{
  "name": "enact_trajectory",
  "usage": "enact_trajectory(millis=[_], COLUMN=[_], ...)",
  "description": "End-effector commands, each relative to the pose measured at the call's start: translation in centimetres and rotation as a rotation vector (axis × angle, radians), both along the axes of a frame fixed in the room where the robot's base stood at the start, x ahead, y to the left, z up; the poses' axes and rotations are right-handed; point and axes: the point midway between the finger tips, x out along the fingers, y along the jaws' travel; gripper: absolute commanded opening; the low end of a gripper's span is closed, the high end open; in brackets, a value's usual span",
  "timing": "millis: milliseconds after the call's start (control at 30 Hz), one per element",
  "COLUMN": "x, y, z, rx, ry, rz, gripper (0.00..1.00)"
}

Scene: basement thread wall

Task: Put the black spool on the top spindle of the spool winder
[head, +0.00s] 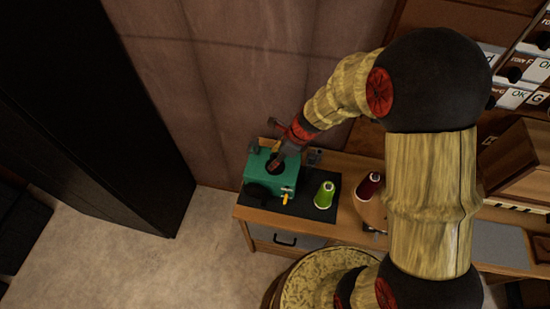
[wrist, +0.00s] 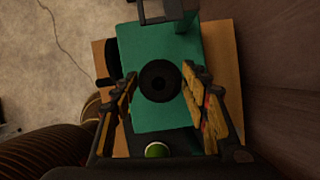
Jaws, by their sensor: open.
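The green spool winder (head: 256,174) stands at the left end of the wooden bench in the head view. Its flat green top (wrist: 147,42) fills the middle of the wrist view. The black spool (wrist: 160,80) is seen end-on over that top, as a dark disc with a darker centre. My gripper (wrist: 159,78) is open, with one finger on each side of the spool and a gap showing on both sides. In the head view my gripper (head: 283,156) reaches down over the winder. The spindle is hidden, and I cannot tell how far down the spool sits.
A green cone of thread (head: 324,195) stands on the dark mat right of the winder. A dark red cone (head: 369,185) stands farther right on a round wooden piece. The wall is close behind the winder. Open floor (head: 215,255) lies left of the bench.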

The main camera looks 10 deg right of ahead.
Motion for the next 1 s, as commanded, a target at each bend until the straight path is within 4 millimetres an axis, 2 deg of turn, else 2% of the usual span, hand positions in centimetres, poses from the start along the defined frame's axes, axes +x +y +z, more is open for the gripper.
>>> enact_trajectory(millis=[300,500,700,1000], x=[-1.1,-1.7,-2.1,-2.1], y=[-2.1,-3.2,-3.7,-3.7], z=[5.8,8.7,10.1,10.2], rx=[0.000,0.000,0.000,-0.003], ry=[-0.004,-0.002,0.000,-0.003], rz=[-0.002,-0.001,-0.001,0.012], gripper=[0.45,0.45,0.45,0.45])
